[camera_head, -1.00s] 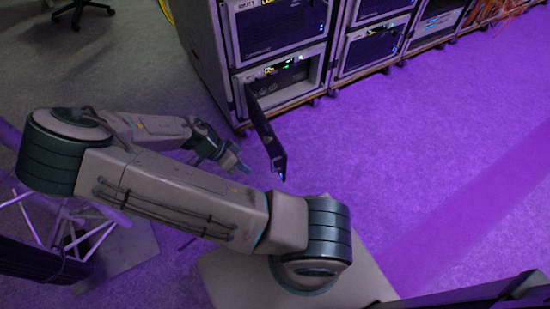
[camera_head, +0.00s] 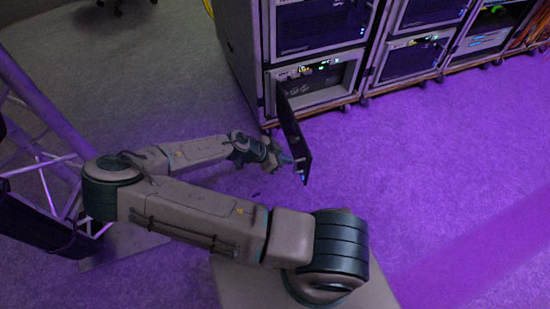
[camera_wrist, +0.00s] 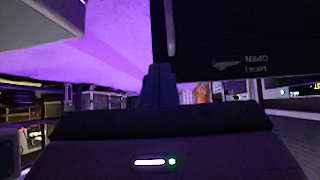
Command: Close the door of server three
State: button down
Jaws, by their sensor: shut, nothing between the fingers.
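The dark door (camera_head: 294,135) of the lower server in the left rack stands wide open, hinged at the left and sticking out over the floor. The open server bay (camera_head: 345,72) shows behind it. My gripper (camera_head: 284,158) is shut and empty, at the left side of the door near its free end. I cannot tell whether it touches the door. In the wrist view, my shut fingers (camera_wrist: 159,82) point beside the dark door panel (camera_wrist: 215,30), which has upside-down lettering that looks like OPEN and LOCK.
More racks (camera_head: 410,60) run off to the right with their doors shut or fronts open. A metal truss (camera_head: 40,110) stands at the left. The purple-lit floor (camera_head: 430,150) right of the door is clear.

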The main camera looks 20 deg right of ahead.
aim_at(307, 159)
jog(key=d, duration=0.2)
jog(key=d+f+b, duration=0.1)
jog(key=shift+s+d, duration=0.2)
jog(key=shift+d, duration=0.2)
jog(key=shift+d+r, duration=0.1)
jog(key=shift+d, duration=0.45)
